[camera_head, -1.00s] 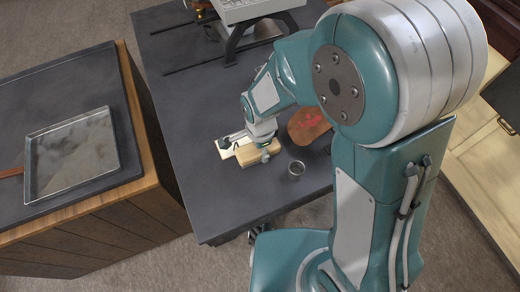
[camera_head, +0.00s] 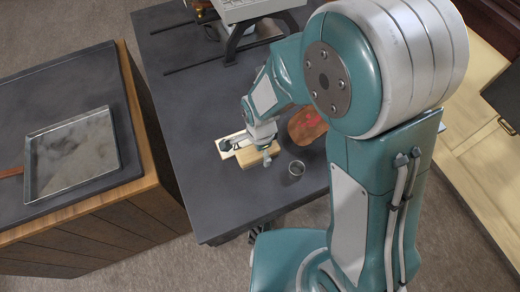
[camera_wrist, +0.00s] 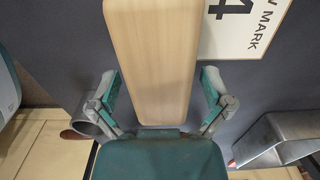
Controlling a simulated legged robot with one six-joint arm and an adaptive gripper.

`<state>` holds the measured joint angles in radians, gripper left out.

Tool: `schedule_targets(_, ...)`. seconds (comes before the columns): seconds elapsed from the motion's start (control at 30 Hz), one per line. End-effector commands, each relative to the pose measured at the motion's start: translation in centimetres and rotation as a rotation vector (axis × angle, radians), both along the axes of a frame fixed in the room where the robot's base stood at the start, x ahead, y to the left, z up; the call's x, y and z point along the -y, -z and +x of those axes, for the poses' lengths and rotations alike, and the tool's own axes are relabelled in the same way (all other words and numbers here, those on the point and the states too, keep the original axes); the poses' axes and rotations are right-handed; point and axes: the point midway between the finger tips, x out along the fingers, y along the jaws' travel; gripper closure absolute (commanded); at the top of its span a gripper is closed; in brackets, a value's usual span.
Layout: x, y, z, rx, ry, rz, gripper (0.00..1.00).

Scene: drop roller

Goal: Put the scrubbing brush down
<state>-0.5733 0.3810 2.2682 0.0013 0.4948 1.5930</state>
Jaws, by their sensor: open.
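The scrubbing brush (camera_head: 258,158) shows as a pale wooden block on the dark table, partly under my gripper. In the wrist view the smooth wooden back of the brush (camera_wrist: 155,60) runs lengthwise between the fingers; any bristles are hidden. My gripper (camera_wrist: 160,88) is open, with a finger on each side of the brush and visible gaps to its sides. In the head view my gripper (camera_head: 246,151) is low over the table. A white card (camera_head: 229,145) lies beside the brush; in the wrist view the card (camera_wrist: 240,25) shows "4" and "MARK".
A grey machine (camera_head: 240,12) stands at the table's back. A metal tray (camera_head: 70,190) lies on the left counter. The table's front left is clear.

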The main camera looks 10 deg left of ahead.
Motion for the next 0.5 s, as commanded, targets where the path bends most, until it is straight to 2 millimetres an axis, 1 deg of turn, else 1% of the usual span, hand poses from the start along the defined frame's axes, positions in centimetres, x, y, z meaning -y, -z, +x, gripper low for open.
schedule_targets(0.03, -0.1, -1.0, 0.1, 0.007, 0.0, 0.004, 0.0)
schedule_targets(0.3, -0.4, -6.5, 0.5, 0.007, 0.0, 0.004, 0.0)
schedule_targets(0.4, -0.4, -8.3, 0.5, 0.007, 0.0, 0.004, 0.0)
schedule_targets(0.5, -0.4, -9.4, 0.4, 0.004, 0.0, 0.003, 0.0)
